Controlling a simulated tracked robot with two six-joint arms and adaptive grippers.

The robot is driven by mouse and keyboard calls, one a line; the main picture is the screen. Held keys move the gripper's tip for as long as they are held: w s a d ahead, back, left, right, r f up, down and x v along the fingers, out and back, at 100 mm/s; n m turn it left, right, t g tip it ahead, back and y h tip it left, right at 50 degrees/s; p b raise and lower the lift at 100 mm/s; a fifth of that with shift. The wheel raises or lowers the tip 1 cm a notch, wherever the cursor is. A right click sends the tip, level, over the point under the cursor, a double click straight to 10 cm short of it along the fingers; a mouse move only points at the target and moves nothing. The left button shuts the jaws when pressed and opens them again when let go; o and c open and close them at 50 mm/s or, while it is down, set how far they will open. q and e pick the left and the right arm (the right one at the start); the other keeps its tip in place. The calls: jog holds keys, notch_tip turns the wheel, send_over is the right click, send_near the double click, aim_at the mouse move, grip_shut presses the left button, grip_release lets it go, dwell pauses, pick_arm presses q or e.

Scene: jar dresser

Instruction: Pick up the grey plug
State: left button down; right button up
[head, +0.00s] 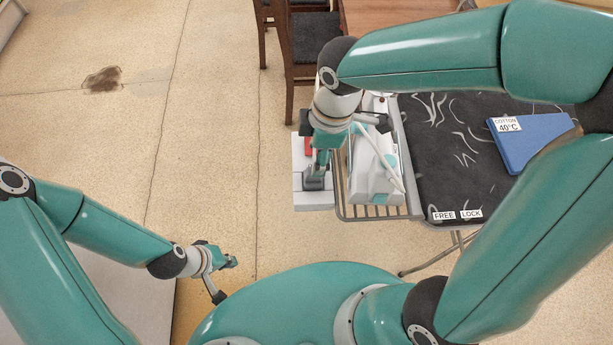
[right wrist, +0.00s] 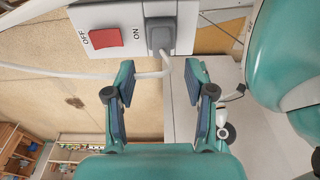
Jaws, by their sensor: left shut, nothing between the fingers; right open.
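The grey plug (right wrist: 160,36) sits in a socket on a white switched outlet box (right wrist: 187,12) in the right wrist view. A white cable (right wrist: 75,72) runs from near it to the left. The plug also shows as a dark grey block in the head view (head: 315,182), on the white box (head: 312,201). My right gripper (right wrist: 160,78) is open, with its fingertips just short of the plug and on either side of its line. In the head view the right gripper (head: 321,163) partly covers the box. My left gripper (head: 226,278) is shut and empty at lower left.
A red switch (right wrist: 105,38) sits beside the plug, between the OFF and ON marks. A white and teal appliance (head: 372,182) stands on a wire rack right of the box. An ironing board (head: 440,140) carries a blue cloth (head: 530,143).

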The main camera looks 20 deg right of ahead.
jog(key=shift+w+a+f, duration=0.1)
jog(key=shift+a+f, duration=0.05)
jog(key=shift+f, duration=1)
jog(key=shift+w+a+f, duration=0.1)
jog(key=shift+a+f, duration=0.05)
jog(key=shift+f, duration=1.05)
jog(key=shift+a+f, duration=0.15)
jog(key=shift+f, duration=1)
